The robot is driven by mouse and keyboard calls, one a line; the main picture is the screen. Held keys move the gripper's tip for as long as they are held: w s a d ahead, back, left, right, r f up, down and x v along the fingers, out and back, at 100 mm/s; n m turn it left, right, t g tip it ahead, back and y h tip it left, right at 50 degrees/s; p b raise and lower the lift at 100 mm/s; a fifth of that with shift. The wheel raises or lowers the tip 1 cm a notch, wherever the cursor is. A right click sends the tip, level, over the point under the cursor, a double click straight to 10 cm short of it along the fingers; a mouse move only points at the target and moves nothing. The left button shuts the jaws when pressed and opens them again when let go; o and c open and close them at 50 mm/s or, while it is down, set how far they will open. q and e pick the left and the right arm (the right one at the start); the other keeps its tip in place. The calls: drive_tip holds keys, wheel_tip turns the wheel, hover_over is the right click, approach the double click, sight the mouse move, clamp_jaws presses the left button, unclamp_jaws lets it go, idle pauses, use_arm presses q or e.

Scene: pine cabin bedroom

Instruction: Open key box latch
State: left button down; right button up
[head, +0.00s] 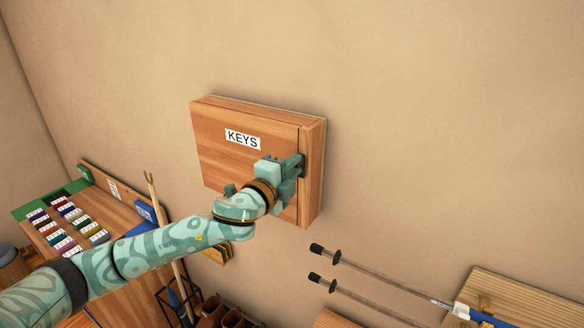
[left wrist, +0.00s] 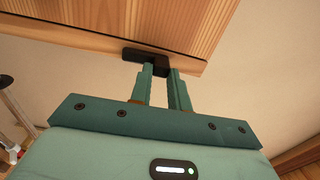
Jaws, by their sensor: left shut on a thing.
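The wooden key box (head: 218,131) hangs on the wall, with a white label reading KEYS (head: 243,139) on its front. Its door looks closed in the head view. The dark latch (head: 302,165) is at the box's right edge, mostly hidden behind my gripper there. My left gripper (head: 298,163) reaches it from the front. In the left wrist view, the black latch (left wrist: 147,57) sits at the box's edge (left wrist: 60,31), and my left gripper's two fingers (left wrist: 160,70) are shut on it. My right gripper is in neither view.
Ski poles (head: 370,280) are on the wall at the lower right, near a wooden board (head: 520,297). Brown boots (head: 212,312) stand below. The wall around the box is clear.

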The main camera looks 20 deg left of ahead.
use_arm(q)
drive_tip(key=c, duration=1.3)
unclamp_jaws()
drive_tip(key=shift+w, duration=0.1)
drive_tip(key=s, duration=0.5)
drive_tip(key=s+a, duration=0.1)
drive_tip(key=s, duration=0.4)
drive_tip(key=s+a, duration=0.1)
drive_tip(key=s, duration=0.5)
drive_tip(key=shift+s+a+b, duration=0.1)
drive_tip(key=shift+a+b, duration=0.05)
drive_tip(key=shift+b, duration=0.25)
